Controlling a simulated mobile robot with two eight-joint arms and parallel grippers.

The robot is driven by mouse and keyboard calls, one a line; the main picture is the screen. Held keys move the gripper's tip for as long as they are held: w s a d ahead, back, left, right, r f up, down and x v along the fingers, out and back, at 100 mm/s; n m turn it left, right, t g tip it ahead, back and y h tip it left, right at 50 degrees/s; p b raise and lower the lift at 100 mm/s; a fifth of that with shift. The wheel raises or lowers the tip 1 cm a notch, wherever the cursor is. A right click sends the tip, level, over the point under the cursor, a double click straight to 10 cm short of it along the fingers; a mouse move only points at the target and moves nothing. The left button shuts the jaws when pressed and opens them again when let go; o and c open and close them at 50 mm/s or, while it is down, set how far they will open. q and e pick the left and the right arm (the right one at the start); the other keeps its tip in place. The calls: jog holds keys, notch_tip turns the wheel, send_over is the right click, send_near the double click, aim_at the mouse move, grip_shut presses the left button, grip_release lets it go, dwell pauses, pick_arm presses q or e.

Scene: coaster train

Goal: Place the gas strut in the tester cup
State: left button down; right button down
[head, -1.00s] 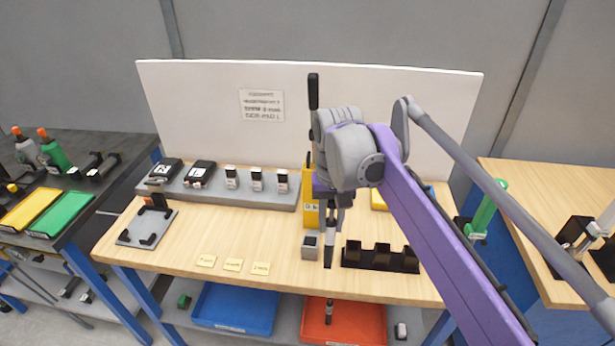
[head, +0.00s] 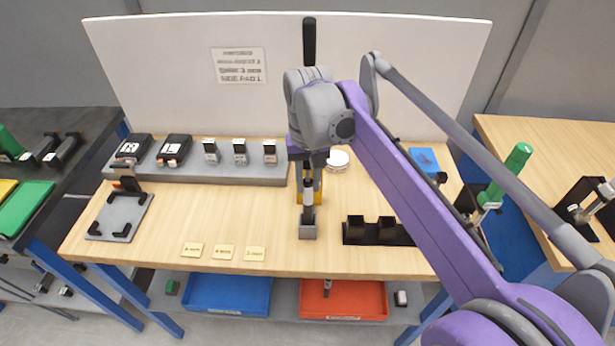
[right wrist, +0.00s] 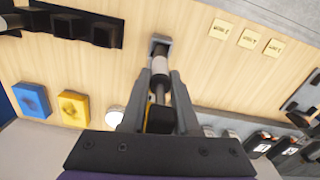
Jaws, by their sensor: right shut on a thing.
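The gas strut (head: 308,197), a slim grey and dark rod, hangs upright in my right gripper (head: 308,186), which is shut on it. Its light lower section (right wrist: 160,66) shows beyond the fingertips (right wrist: 161,78) in the right wrist view. The tester cup appears to be the small grey block (head: 307,232) on the bench, also seen in the right wrist view (right wrist: 161,41). The strut's lower end is at the cup's top; I cannot tell how deep it sits. My left gripper is not in view.
A black block with sockets (head: 377,231) stands just right of the cup. A grey fixture plate (head: 120,217) lies left. Three paper notes (head: 224,252) lie along the front; the wood between is clear.

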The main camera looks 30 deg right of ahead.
aim_at(308, 167)
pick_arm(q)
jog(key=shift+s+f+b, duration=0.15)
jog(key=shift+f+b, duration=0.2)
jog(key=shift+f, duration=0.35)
pick_arm(e)
jog(key=shift+f, duration=0.8)
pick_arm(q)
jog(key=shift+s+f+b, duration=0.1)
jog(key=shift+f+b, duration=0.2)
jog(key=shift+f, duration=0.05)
pick_arm(e)
jog(key=shift+f, duration=0.65)
jog(key=c, duration=0.6)
grip_release()
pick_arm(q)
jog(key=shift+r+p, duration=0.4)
pick_arm(e)
notch_tip(308, 167, up, 8)
jog(key=shift+f, duration=0.2)
